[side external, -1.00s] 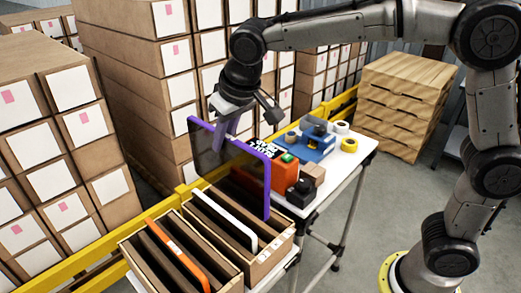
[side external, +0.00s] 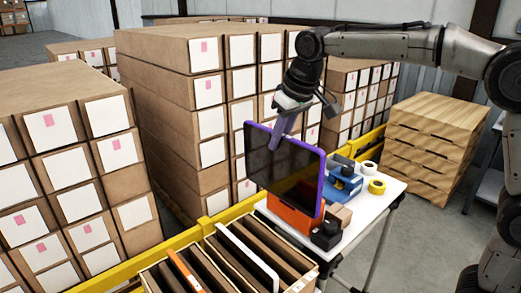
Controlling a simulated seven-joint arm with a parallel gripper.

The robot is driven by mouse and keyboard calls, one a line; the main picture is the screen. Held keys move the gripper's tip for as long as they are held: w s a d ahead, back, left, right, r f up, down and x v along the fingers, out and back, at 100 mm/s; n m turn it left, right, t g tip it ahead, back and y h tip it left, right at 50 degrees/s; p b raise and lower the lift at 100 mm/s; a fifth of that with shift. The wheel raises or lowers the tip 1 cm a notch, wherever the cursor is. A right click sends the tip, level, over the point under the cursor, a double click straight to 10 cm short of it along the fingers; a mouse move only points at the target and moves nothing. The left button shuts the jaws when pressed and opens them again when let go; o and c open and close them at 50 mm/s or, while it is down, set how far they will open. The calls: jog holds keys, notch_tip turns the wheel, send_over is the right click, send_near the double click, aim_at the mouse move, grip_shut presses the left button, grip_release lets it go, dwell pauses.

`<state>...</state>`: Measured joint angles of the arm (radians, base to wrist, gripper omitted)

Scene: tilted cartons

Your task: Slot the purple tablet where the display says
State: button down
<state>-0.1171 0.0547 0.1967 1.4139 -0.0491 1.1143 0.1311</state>
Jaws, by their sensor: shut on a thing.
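The purple tablet (side external: 287,168) has a purple rim and a dark screen. It hangs upright, slightly tilted, above and behind the right-hand wooden crate (side external: 306,283). My gripper (side external: 283,137) is shut on its upper edge. A white tablet (side external: 247,250) stands in the right-hand crate among dark dividers, with free slots beside it. An orange tablet (side external: 185,271) stands in the left-hand crate (side external: 149,284). Both crates are cut off by the lower picture edge. An orange box (side external: 287,213) stands behind the purple tablet, which hides most of it. I cannot read any display.
On the white table (side external: 362,218) stand a black object (side external: 326,235), a small brown carton (side external: 340,215), a blue item (side external: 345,185) and yellow and white tape rolls (side external: 377,187). A yellow rail (side external: 190,236) and stacked cartons (side external: 165,110) rise behind.

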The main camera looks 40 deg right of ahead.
jog(key=s+d, duration=0.2)
jog(key=d, duration=1.6)
notch_tip(320, 180, down, 5)
jog(key=shift+w+d+r, duration=0.1)
jog(key=shift+d+r, duration=0.05)
jog(key=shift+r, duration=0.05)
dwell(0.5)
notch_tip(320, 180, up, 5)
send_over(271, 184)
jog(key=f, duration=1.3)
jog(key=shift+s, duration=0.25)
jog(key=shift+f, duration=7.6)
